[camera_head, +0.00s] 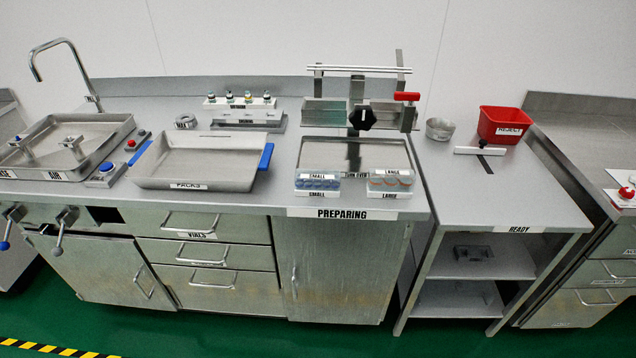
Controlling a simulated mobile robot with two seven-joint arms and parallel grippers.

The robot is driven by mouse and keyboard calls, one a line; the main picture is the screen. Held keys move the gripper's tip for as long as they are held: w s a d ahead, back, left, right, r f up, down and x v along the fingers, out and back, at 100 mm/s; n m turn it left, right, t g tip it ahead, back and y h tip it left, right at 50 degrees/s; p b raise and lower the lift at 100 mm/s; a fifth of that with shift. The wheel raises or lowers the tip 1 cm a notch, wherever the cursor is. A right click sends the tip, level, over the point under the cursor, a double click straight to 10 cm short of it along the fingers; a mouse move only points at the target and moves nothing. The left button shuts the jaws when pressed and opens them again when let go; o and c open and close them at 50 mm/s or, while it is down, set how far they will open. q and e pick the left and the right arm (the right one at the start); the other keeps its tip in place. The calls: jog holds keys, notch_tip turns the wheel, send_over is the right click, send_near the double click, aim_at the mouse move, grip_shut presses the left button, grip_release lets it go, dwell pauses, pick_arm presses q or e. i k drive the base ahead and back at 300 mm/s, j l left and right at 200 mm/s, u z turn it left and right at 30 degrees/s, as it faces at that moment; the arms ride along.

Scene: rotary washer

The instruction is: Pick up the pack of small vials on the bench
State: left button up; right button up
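The pack of small vials (317,182) sits near the front edge of the steel bench (230,203), right of its middle. It is a clear pack with blue showing inside and a label reading SMALL on its upper part. A second SMALL label lies in front of it. Beside it on the right is a similar pack (390,182) labelled LARGE, with orange-red inside. A gap separates the two packs. Neither of my grippers is in view.
A tray labelled PACKS (195,178) with blue handles lies left of the packs. A metal rack with a black knob (362,118) stands behind them. A red REJECT bin (505,122) and a metal cup (440,129) stand on the READY table (480,205). A sink basin (95,128) is at left.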

aim_at(307, 182)
jog(key=i+l+u, duration=0.1)
jog(key=l, duration=0.2)
jog(key=i+l+u, duration=0.2)
jog(key=l, duration=0.45)
jog(key=i+l+u, duration=0.15)
jog(key=i+l, duration=0.1)
jog(key=l, duration=0.1)
